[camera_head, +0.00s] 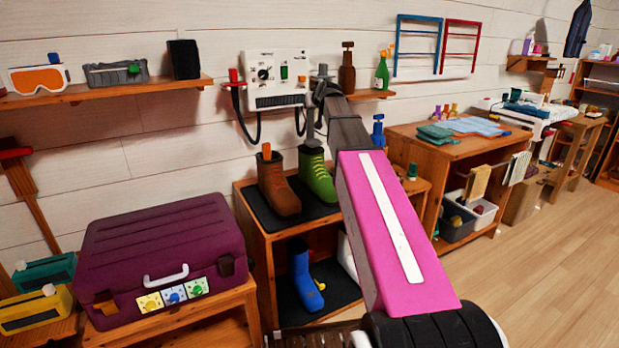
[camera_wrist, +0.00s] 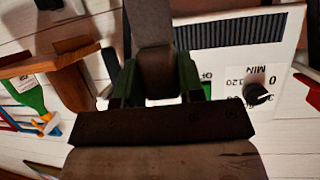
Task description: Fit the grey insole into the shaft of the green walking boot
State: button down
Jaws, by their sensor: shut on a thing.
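The green walking boot (camera_head: 317,178) stands upright on the dark mat on top of the wooden rack, beside a brown boot. My gripper (camera_head: 318,98) is above it, in front of the wall unit. In the wrist view my gripper (camera_wrist: 155,88) is shut on the grey insole (camera_wrist: 151,32), which runs from between the green fingers to the picture's top edge. In the head view the insole (camera_head: 311,128) hangs down to the boot's opening. I cannot tell whether its lower end is inside the shaft or just above it. The boot does not show clearly in the wrist view.
The brown boot (camera_head: 278,188) with an orange piece on top stands close left. The wall unit (camera_head: 277,78) with hoses is just behind. A shelf with a green bottle (camera_head: 382,72) is to the right. A blue boot (camera_head: 303,280) stands below; a purple suitcase (camera_head: 160,245) is left.

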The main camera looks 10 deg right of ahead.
jog(key=shift+n+y, duration=0.7)
jog(key=w+f, duration=0.1)
jog(key=f, duration=0.4)
jog(key=w+f, duration=0.1)
jog(key=f, duration=0.5)
jog(key=w+f, duration=0.1)
jog(key=f, duration=0.5)
jog(key=shift+w+a, duration=0.25)
jog(key=shift+w, duration=0.05)
jog(key=c, duration=0.7)
grip_release()
jog(key=shift+c, duration=0.2)
jog(key=shift+r, duration=0.1)
send_near(309, 141)
jog(key=w, duration=0.2)
jog(key=w+d+f, duration=0.1)
jog(key=shift+w+d, duration=0.15)
jog(key=shift+w, duration=0.2)
